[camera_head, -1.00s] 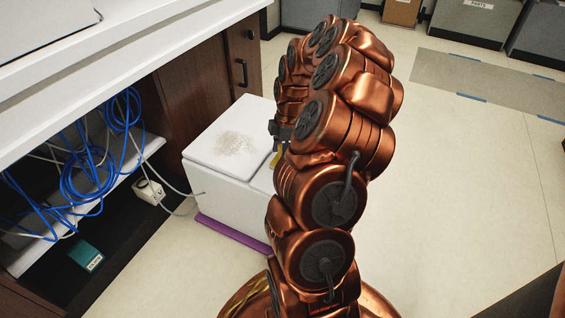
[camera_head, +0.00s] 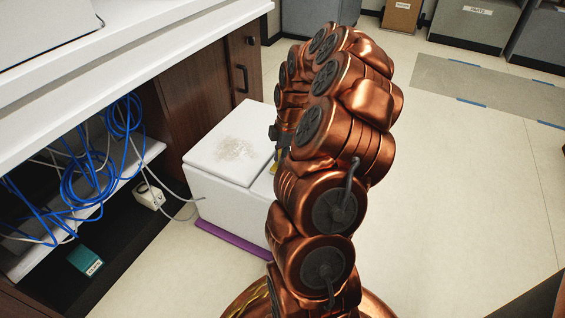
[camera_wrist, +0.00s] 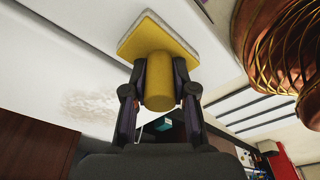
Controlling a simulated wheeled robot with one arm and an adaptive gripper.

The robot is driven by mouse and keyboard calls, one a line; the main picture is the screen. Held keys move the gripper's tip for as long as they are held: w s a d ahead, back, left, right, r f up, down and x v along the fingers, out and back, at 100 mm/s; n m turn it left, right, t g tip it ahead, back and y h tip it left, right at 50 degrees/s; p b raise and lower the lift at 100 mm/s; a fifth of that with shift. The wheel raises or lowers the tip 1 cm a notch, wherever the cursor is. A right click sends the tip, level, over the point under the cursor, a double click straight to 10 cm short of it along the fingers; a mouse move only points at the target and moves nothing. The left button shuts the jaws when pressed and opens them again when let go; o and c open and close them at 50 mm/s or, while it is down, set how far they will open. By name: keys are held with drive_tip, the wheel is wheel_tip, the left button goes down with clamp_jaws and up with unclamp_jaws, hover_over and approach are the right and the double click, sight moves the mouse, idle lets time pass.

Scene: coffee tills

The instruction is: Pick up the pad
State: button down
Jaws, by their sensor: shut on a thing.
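The pad (camera_wrist: 139,33) is a yellow square block with a pale grey layer on its far side and a round yellow handle (camera_wrist: 159,92). In the wrist view my gripper (camera_wrist: 160,74) has a dark finger on each side of the handle and is shut on it. A white surface lies beyond the pad; I cannot tell whether they touch. In the head view a small bit of the yellow pad (camera_head: 273,168) shows beside the white box, below my gripper (camera_head: 277,150). My arm hides most of it.
The white box (camera_head: 222,207) has a grainy beige patch (camera_head: 236,149) on its lid and a purple strip (camera_head: 232,240) at its foot. Blue cables (camera_head: 85,185) hang under the counter (camera_head: 150,50) at left. The floor (camera_head: 450,190) at right is clear.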

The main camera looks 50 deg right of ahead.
sight(280, 151)
drive_tip(key=shift+r+p, duration=1.2)
drive_tip(key=shift+r, duration=0.65)
drive_tip(key=s+a+p, duration=0.2)
drive_tip(key=s+a, duration=0.2)
drive_tip(key=s, duration=0.2)
drive_tip(key=s+a+r+p, duration=0.1)
drive_tip(key=s+a+p, duration=0.1)
drive_tip(key=s+a, duration=0.2)
drive_tip(key=shift+s+a, duration=0.3)
drive_tip(key=shift+s, duration=1.5)
drive_tip(key=shift+r, duration=0.1)
drive_tip(key=c, duration=1.5)
unclamp_jaws()
drive_tip(key=shift+w, duration=0.1)
clamp_jaws()
